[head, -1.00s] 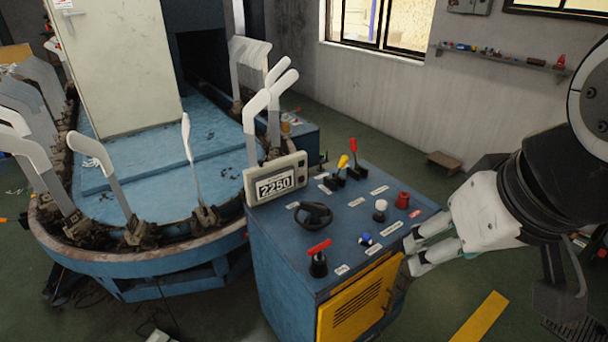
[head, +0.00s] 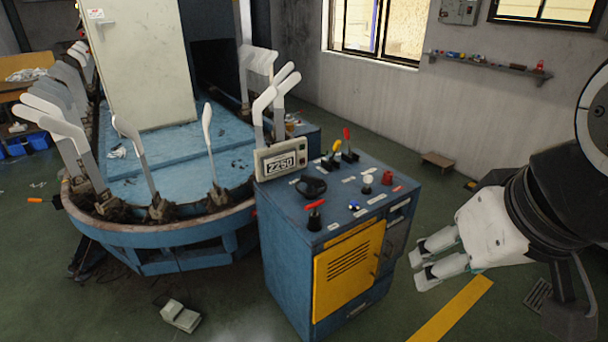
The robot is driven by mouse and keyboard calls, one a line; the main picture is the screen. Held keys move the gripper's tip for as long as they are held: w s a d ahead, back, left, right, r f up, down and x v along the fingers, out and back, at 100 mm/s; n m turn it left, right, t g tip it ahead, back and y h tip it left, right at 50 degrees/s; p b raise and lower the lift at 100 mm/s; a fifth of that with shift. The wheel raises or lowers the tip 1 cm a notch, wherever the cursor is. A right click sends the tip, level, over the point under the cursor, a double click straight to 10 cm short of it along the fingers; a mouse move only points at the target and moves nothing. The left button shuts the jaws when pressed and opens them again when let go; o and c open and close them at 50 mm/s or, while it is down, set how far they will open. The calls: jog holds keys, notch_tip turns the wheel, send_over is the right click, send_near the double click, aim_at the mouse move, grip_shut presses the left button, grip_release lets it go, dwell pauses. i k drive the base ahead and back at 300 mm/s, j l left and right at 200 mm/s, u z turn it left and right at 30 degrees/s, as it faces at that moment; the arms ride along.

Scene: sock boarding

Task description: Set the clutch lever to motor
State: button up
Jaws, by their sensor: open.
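The blue control console (head: 285,245) stands at the middle, with several controls on its sloping top. A lever with a red grip (head: 347,133) and a lever with a yellow grip (head: 336,146) stand side by side at the back edge. A red-handled switch (head: 314,205) sits at the front left corner. The small labels are too small to read, so I cannot tell which is the clutch lever or its setting. My gripper (head: 417,268) is open and empty, to the right of the console and apart from it, fingers pointing left.
The console top also carries a display reading 2250 (head: 281,162), a black handwheel (head: 311,186), a white knob (head: 367,178), and a red button (head: 387,177). The oval blue machine (head: 170,230) with upright white boards stands left. A foot pedal (head: 181,316) lies on the floor.

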aim_at(336, 146)
jog(key=i+j+z, duration=0.1)
jog(key=i, duration=0.45)
jog(key=i+j+z, duration=0.1)
jog(key=i+j, duration=0.15)
jog(key=i, duration=0.25)
